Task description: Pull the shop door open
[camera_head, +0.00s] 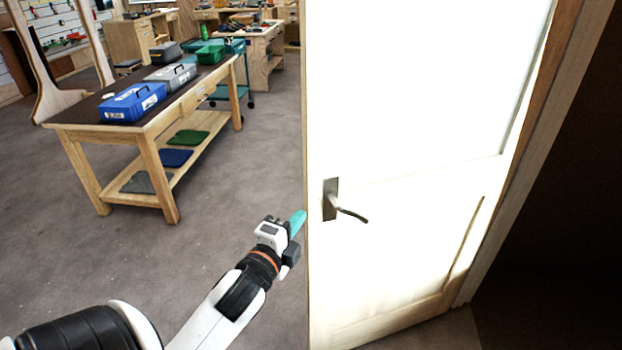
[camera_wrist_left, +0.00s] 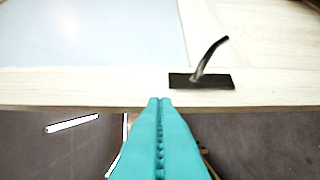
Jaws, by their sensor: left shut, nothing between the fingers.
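The shop door (camera_head: 400,210) is a pale wooden door with a bright glass pane (camera_head: 425,75). It stands ajar, with its free edge on the left and a dark gap behind its frame on the right. A dark metal lever handle (camera_head: 347,208) sits on its plate near the free edge; it also shows in the left wrist view (camera_wrist_left: 208,64). My left gripper (camera_head: 299,219) has teal fingers, shut and empty, by the door's free edge, left of the handle. In the left wrist view the fingertips (camera_wrist_left: 160,100) reach the door's edge; contact cannot be told. My right gripper is out of view.
A wooden workbench (camera_head: 150,135) with blue, grey and green boxes stands at the left. Other benches stand farther back. The grey floor (camera_head: 230,180) between workbench and door is clear. The door frame (camera_head: 540,150) is at the right.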

